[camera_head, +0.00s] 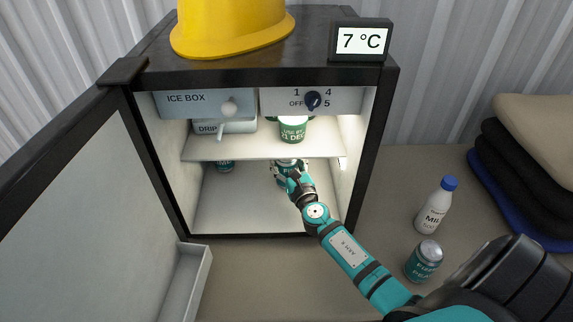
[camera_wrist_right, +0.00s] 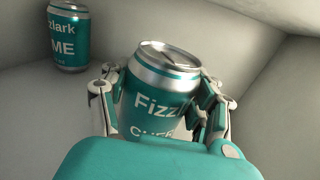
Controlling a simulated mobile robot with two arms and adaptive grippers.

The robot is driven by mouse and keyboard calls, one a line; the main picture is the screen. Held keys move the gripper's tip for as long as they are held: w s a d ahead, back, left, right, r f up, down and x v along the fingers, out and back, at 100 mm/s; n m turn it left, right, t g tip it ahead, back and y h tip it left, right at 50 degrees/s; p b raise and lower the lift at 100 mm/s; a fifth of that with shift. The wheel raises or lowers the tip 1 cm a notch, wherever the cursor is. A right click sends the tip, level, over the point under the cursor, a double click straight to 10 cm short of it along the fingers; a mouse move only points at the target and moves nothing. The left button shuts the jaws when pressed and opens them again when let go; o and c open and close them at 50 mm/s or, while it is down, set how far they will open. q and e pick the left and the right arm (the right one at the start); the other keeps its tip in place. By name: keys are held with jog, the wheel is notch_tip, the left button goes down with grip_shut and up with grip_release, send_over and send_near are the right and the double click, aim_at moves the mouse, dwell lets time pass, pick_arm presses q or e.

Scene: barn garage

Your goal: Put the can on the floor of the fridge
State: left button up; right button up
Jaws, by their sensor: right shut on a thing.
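The fridge (camera_head: 250,205) stands open, its door swung to the left. My right gripper (camera_head: 290,178) reaches in below the shelf. In the right wrist view, my right gripper (camera_wrist_right: 160,105) is shut around the sides of a teal and silver can (camera_wrist_right: 158,92) reading "Fizz". The can is nearly upright with its top clear. In the head view this can is mostly hidden by the gripper and the shelf; I cannot tell if it touches the floor. My left gripper is not in view.
A second teal can (camera_wrist_right: 70,38) stands at the back left of the fridge floor. A green tub (camera_head: 293,129) and drip tray (camera_head: 222,126) sit above on the shelf (camera_head: 240,150). A milk bottle (camera_head: 435,206) and another can (camera_head: 424,262) stand outside, right.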

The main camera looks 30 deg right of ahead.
jog(key=shift+f, duration=0.1)
jog(key=o, duration=1.4)
jog(key=shift+o, duration=0.2)
jog(key=shift+r, duration=0.2)
jog(key=shift+s+a+f, duration=0.1)
jog(key=shift+s+f, duration=0.05)
jog(key=shift+s, duration=0.25)
jog(key=v, duration=1.1)
jog(key=shift+s+b, duration=0.15)
jog(key=shift+b, duration=0.15)
